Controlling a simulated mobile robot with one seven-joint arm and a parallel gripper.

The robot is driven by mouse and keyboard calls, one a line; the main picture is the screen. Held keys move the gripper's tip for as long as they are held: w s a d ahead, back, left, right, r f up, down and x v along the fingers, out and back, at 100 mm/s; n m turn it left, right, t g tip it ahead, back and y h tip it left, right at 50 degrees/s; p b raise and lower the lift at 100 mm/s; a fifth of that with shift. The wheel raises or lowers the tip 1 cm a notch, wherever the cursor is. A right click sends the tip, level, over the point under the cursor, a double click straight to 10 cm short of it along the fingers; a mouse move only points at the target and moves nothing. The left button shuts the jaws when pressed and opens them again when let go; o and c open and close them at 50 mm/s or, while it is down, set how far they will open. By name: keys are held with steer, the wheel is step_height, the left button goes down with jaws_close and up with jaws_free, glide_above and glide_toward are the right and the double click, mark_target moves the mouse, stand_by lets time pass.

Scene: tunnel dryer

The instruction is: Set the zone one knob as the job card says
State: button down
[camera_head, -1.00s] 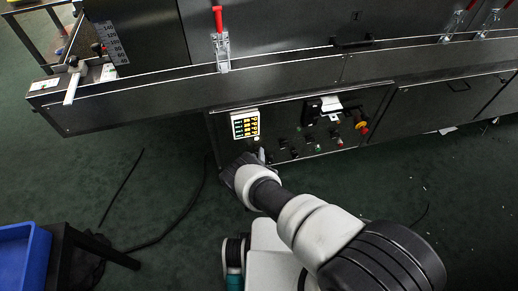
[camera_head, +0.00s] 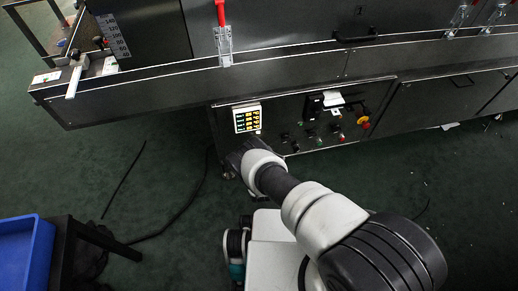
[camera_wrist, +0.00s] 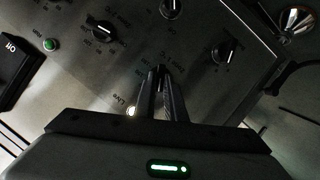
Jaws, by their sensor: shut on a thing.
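In the wrist view, my gripper (camera_wrist: 160,78) is shut at the dark control panel (camera_wrist: 75,85), its fingers close together on a small dark part that they mostly hide. Other black knobs with white pointer lines stand on the panel: one at upper left (camera_wrist: 102,32), one at top (camera_wrist: 170,8) and one at right (camera_wrist: 222,52). In the head view, my arm hides the gripper and the panel's lower left. No readable job card shows.
A display (camera_head: 247,118) with several lit rows sits at the panel's upper left. A red and yellow stop button (camera_head: 363,121) is at its right. A green lamp (camera_wrist: 50,44) and a black switch (camera_wrist: 15,70) lie left in the wrist view. A cable (camera_head: 180,212) lies on the floor.

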steer(key=shift+d+m+g+y, duration=0.1)
steer(key=shift+m+g+y, duration=0.2)
steer(key=shift+m+y, duration=0.35)
steer(key=shift+w, duration=0.1)
steer(key=c, duration=1.8)
jaws_free()
steer(key=shift+r, duration=0.1)
